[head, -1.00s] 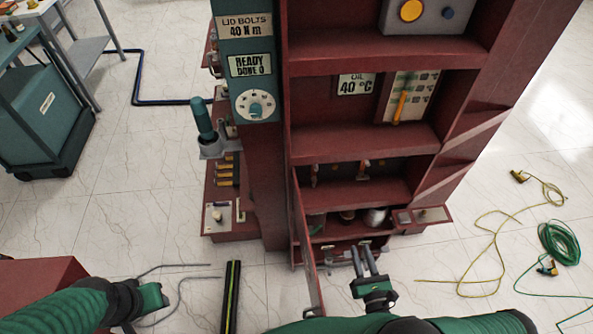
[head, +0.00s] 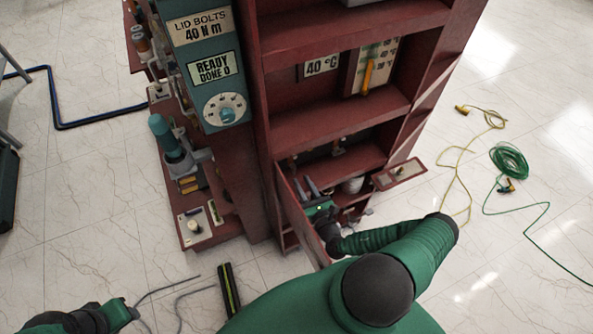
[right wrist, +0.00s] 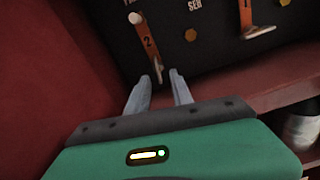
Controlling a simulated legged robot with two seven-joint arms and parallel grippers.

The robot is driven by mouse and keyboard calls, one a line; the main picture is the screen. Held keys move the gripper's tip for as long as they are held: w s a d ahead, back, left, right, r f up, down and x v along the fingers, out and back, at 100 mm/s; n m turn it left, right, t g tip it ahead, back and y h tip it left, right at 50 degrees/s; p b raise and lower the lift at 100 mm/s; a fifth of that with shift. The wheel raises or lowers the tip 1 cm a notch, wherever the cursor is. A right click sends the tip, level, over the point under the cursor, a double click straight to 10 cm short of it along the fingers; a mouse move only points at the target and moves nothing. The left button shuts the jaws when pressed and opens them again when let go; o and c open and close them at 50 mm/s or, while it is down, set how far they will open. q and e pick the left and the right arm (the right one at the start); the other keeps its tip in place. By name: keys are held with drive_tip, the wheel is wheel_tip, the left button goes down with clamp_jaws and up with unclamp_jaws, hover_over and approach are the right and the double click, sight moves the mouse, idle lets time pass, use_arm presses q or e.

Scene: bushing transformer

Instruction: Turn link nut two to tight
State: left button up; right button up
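An orange link marked 2 (right wrist: 149,42) hangs on a dark panel in the right wrist view, with a pale round stud at its top and a small silver piece (right wrist: 158,74) at its lower end. My right gripper (right wrist: 160,76) is open. Its two fingers are apart, with the silver piece in view between their tips; I cannot tell whether they touch it. In the head view my right gripper (head: 308,187) reaches into the low opening of the red cabinet. My left gripper (head: 130,309) is at the lower left, away from the cabinet; its fingers are unclear.
A second orange link (right wrist: 250,18) with a silver end is to the right, with gold hexagonal heads nearby. A red wall stands close on the left and a shelf edge (right wrist: 285,95) on the right. An open door (head: 300,215) stands left of my right gripper.

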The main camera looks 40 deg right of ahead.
sight(292, 167)
drive_tip(key=w, duration=0.4)
drive_tip(key=shift+w+d+r, duration=0.15)
drive_tip(key=shift+w+r, duration=0.1)
drive_tip(key=shift+r, duration=0.05)
drive_tip(key=shift+w+d, duration=0.15)
drive_tip(key=shift+w+d+f, duration=0.15)
drive_tip(key=shift+d+f, duration=0.1)
drive_tip(key=shift+d, duration=0.25)
drive_tip(key=c, duration=0.5)
drive_tip(key=shift+a+r, duration=0.15)
drive_tip(key=shift+a, duration=0.05)
clamp_jaws()
